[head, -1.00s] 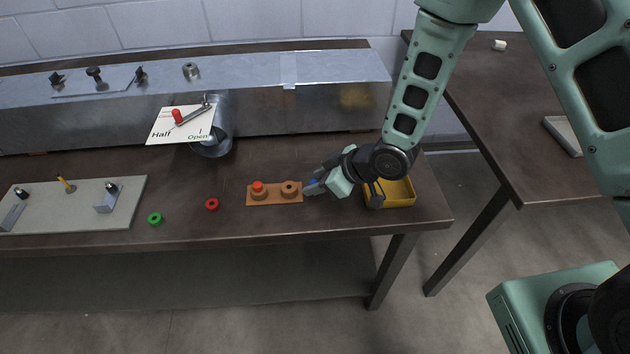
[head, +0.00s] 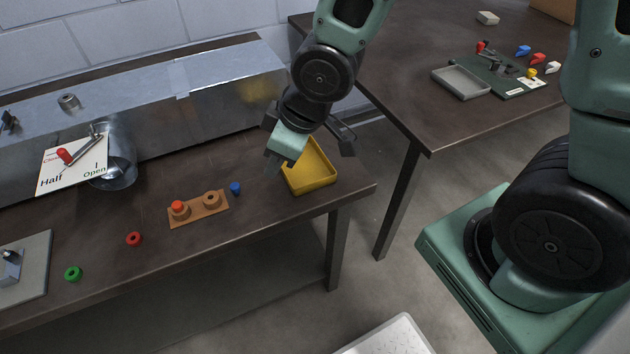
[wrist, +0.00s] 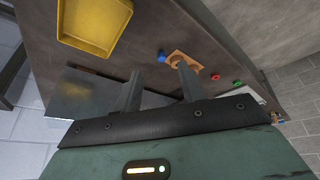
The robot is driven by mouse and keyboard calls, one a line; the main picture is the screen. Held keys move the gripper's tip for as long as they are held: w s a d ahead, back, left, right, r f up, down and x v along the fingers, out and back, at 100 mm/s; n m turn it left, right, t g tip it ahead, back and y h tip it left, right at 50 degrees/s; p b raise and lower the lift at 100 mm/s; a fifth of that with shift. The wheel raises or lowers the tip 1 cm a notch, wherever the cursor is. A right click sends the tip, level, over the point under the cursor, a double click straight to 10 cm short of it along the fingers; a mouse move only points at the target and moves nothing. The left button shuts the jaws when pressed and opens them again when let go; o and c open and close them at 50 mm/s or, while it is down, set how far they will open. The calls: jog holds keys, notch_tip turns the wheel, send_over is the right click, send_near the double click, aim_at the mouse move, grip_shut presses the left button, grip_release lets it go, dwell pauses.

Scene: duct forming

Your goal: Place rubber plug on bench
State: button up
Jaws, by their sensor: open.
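A small blue plug (head: 235,188), which looks like the rubber plug, sits on the dark bench (head: 222,236) just right of the wooden block. It also shows in the wrist view (wrist: 162,56), apart from my fingers. My gripper (head: 273,164) is open and empty above the bench, right of the blue plug and beside the yellow tray. In the wrist view my gripper (wrist: 159,88) has its two fingers wide apart with nothing between them.
The wooden block (head: 198,209) has two round bosses, the left with a red top. A red ring (head: 134,239) and a green ring (head: 73,273) lie further left. The yellow tray (head: 318,182) is near the right end. A metal duct (head: 228,88) runs along the back.

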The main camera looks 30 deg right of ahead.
jog(key=s+r+m+g+h, duration=0.1)
jog(key=s+r, duration=0.2)
jog(key=s, duration=0.4)
jog(key=s+r+m+g+h, duration=0.1)
jog(key=s+r, duration=0.3)
jog(key=s, duration=0.4)
jog(key=shift+s+d+r+g, duration=0.2)
jog(key=shift+s+r+g, duration=0.1)
jog(key=shift+g, duration=0.5)
